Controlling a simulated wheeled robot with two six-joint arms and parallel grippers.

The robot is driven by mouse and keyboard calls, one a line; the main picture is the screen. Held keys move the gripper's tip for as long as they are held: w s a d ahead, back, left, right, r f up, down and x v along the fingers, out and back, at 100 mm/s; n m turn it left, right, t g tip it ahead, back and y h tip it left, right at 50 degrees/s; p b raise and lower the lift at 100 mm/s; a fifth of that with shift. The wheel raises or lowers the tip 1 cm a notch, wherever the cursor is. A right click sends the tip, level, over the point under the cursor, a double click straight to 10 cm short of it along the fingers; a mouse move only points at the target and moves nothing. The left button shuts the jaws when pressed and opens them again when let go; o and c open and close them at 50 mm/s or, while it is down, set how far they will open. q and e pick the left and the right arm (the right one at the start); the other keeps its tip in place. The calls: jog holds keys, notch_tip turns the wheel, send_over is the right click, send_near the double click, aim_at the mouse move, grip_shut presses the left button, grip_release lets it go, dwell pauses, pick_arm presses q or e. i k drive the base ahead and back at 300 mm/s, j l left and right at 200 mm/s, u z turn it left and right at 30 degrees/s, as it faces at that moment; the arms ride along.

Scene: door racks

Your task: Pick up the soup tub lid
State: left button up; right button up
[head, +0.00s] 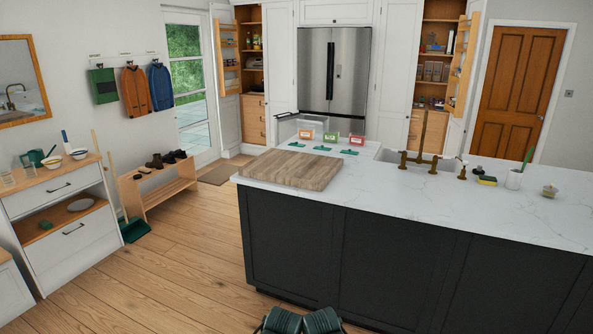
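Three small tubs or label cards stand in a row on the far left part of the white island: an orange-labelled one (305,135), a green-labelled one (330,137) and a red-labelled one (356,140). In front of them lie three small flat teal pieces, at left (296,144), middle (322,148) and right (349,152). They are too small to tell whether one is the soup tub lid, and I cannot read the labels. Dark green parts of my own body show at the bottom edge. Neither gripper can be made out.
A wooden board (291,168) covers the island's near left corner. A brass tap (422,150), a sponge (487,181), a white cup with a green brush (514,179) and a small lidded pot (550,191) stand further right. The wooden floor (185,270) left of the island is clear.

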aim_at(329, 136)
jog(key=i+j+u, duration=0.25)
jog(key=i, duration=0.45)
jog(key=i+u, duration=0.25)
jog(key=i, duration=0.5)
jog(key=i+j+z, duration=0.2)
jog(key=i+z, duration=0.2)
jog(key=i, duration=0.25)
jog(key=i+j+z, duration=0.45)
jog(key=i, duration=0.15)
jog(key=i+j+z, duration=0.4)
jog(key=i+j, duration=0.1)
jog(key=i, duration=0.05)
